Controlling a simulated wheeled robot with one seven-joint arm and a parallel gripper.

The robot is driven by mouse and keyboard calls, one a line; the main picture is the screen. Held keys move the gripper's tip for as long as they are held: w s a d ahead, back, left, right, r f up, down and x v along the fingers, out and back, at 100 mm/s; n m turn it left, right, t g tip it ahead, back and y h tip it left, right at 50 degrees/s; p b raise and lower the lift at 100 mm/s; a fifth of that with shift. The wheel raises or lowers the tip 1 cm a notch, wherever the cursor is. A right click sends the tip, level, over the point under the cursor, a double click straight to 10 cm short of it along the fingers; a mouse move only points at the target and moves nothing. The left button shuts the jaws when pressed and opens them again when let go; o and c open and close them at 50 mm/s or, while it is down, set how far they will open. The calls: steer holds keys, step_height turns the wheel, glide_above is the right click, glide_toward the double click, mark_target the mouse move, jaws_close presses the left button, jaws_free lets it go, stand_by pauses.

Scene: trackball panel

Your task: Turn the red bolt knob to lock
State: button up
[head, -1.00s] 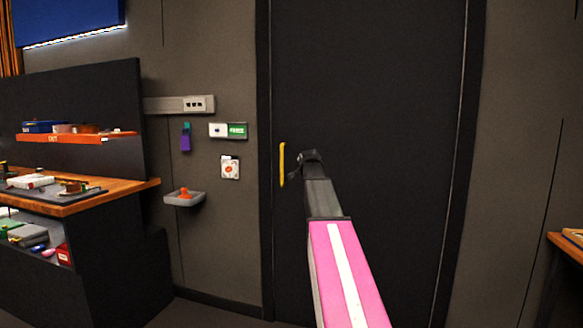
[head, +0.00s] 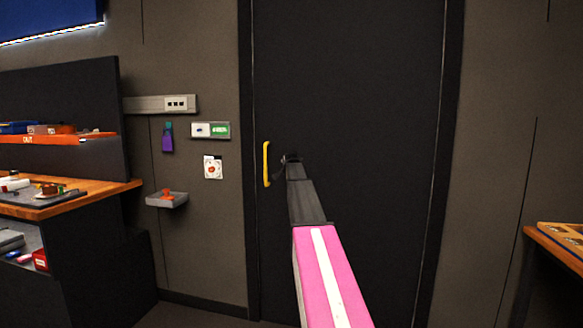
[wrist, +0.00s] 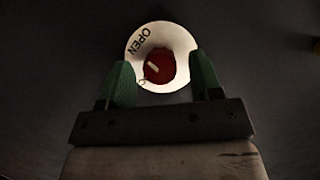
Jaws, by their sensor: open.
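In the wrist view the red bolt knob (wrist: 158,67) sits at the middle of a round white plate (wrist: 173,35) lettered "OPEN". A pale line on the knob slants from upper left to lower right. The rest of the plate's lettering is partly hidden behind my left finger. My gripper (wrist: 164,82) is open, with one green finger at each side of the knob's lower part and a gap to both. In the head view the knob is hidden by my own arm, whose end (head: 287,160) is near the dark door.
A yellow handle (head: 266,164) is on the door (head: 350,100), just left of my arm's end. On the wall to the left are a green and white sign (head: 220,130) and a small shelf (head: 166,201). A workbench (head: 70,204) stands far left, another table (head: 560,245) at right.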

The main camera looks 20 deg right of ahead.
steer(key=c, duration=0.9)
steer(key=shift+c, duration=0.2)
steer(key=shift+w+a+n+g+h, duration=0.15)
steer(key=shift+n+g+h, duration=0.8)
steer(key=shift+n, duration=1.1)
steer(key=shift+w+a+n+g+h, duration=0.1)
steer(key=shift+n+g+h, duration=0.4)
steer(key=shift+n+h, duration=1.2)
steer(key=shift+w+a+n+g+h, duration=0.15)
steer(key=shift+n+g+h, duration=0.65)
steer(key=shift+n, duration=1.55)
steer(key=shift+s, duration=0.1)
